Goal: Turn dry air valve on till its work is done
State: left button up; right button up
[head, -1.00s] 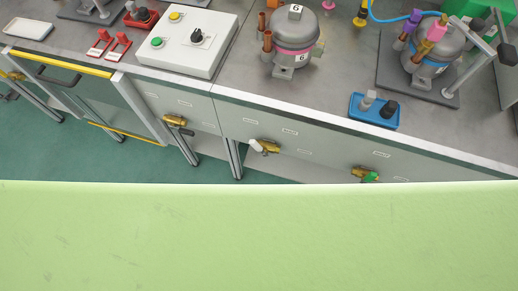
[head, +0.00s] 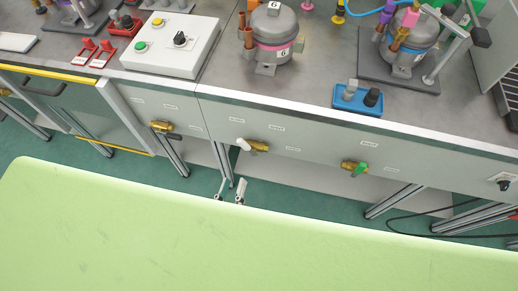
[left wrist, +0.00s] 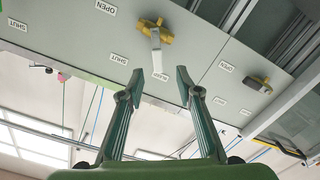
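A brass valve with a white lever (head: 253,146) sits on the grey front panel of the bench, between a black-handled valve (head: 162,127) and a green-handled valve (head: 355,167). I cannot read in the head view which label says dry air. My left gripper (head: 229,190) is below the white-lever valve, its fingertips pointing up, the rest hidden. In the left wrist view the white lever (left wrist: 156,54) hangs from its brass body, just beyond and between the spread fingertips of my gripper (left wrist: 156,80). The gripper is open, empty and apart from the lever. My right gripper is not in view.
OPEN (left wrist: 106,8) and SHUT (left wrist: 119,59) labels sit around the lever. On the bench top (head: 300,84) stand a white control box (head: 165,50), a compressor (head: 273,30) and a blue button box (head: 357,98). Metal bench legs (head: 171,155) stand below the panel.

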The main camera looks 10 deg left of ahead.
aim_at(244, 148)
pick_arm(q)
jog(key=w, duration=0.4)
jog(key=w+b, duration=0.1)
jog(key=w, duration=0.3)
jog(key=w+r+b, duration=0.1)
jog(key=w, duration=0.4)
jog(key=shift+d+r, duration=0.1)
jog(key=shift+d, duration=0.1)
jog(key=shift+w, duration=0.55)
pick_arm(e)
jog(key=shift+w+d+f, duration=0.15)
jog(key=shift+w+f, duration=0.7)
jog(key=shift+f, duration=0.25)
pick_arm(q)
grip_shut()
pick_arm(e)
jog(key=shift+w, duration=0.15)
